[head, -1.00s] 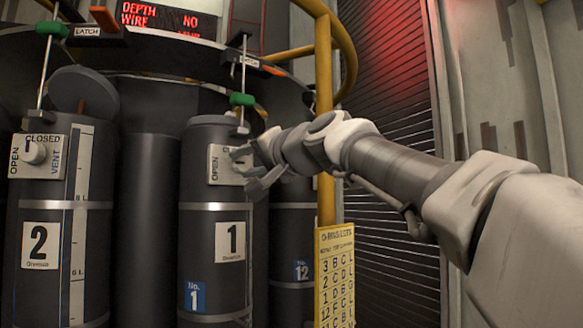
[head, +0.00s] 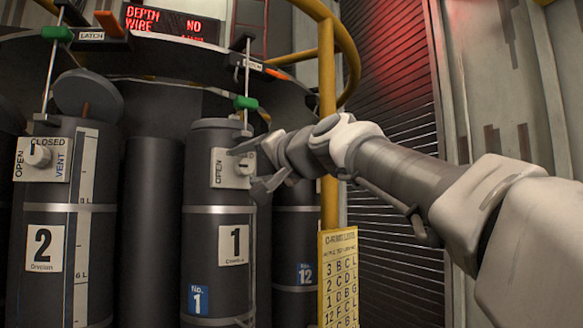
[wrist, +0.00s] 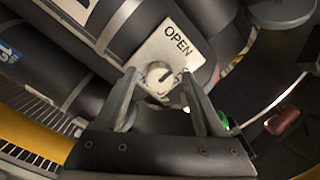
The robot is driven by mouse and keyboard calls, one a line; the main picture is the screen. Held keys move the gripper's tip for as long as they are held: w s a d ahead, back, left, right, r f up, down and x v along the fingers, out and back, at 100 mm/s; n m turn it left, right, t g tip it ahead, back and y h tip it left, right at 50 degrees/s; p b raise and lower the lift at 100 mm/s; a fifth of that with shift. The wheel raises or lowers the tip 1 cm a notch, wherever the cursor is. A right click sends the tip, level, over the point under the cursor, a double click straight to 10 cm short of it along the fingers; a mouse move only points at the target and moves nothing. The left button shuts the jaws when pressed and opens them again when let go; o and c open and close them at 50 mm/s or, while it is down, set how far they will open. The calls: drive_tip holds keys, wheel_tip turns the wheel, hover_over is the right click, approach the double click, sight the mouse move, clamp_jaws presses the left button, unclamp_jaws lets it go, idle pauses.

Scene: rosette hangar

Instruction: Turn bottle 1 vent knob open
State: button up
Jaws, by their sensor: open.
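Bottle 1 (head: 205,262) is a dark upright cylinder with a white "1" label. Its vent knob (head: 245,168) is a small round pale knob on a white plate near the top. In the wrist view, the knob (wrist: 159,77) has a dark mark on its face and sits beside the word OPEN. My gripper (wrist: 158,75) is open, with one finger at each side of the knob and a visible gap to both. In the head view, my gripper (head: 246,172) reaches the plate from the right and covers part of it.
Bottle 2 (head: 40,205) stands at left with its own vent knob (head: 39,156). A green-handled latch rod (head: 245,102) rises above bottle 1. A yellow post (head: 327,120) with a yellow chart (head: 339,280) stands close behind my arm. Bottle 12 (head: 295,240) is to the right.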

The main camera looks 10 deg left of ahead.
drive_tip(key=b+v, duration=0.4)
drive_tip(key=v, duration=1.3)
drive_tip(key=shift+s, duration=0.2)
drive_tip(key=shift+f, duration=0.1)
drive_tip(key=s+d+f+g+h+p, duration=0.2)
drive_tip(key=d+f, duration=0.4)
drive_tip(key=f, duration=0.7)
drive_tip(key=s+d+f+g+h+p, duration=0.2)
drive_tip(key=s+d+f+h+p, duration=0.3)
drive_tip(key=f, duration=0.8)
drive_tip(key=s+d+f+g+h+p, duration=0.2)
drive_tip(key=s+d+f+h, duration=0.4)
drive_tip(key=f, duration=0.7)
drive_tip(key=shift+s+d+f+n+g+p, duration=0.2)
drive_tip(key=shift+s+d+n+g+p, duration=0.15)
drive_tip(key=shift+s+d+p, duration=0.45)
drive_tip(key=shift+w, duration=0.2)
drive_tip(key=c, duration=0.4)
drive_tip(key=shift+o, duration=0.2)
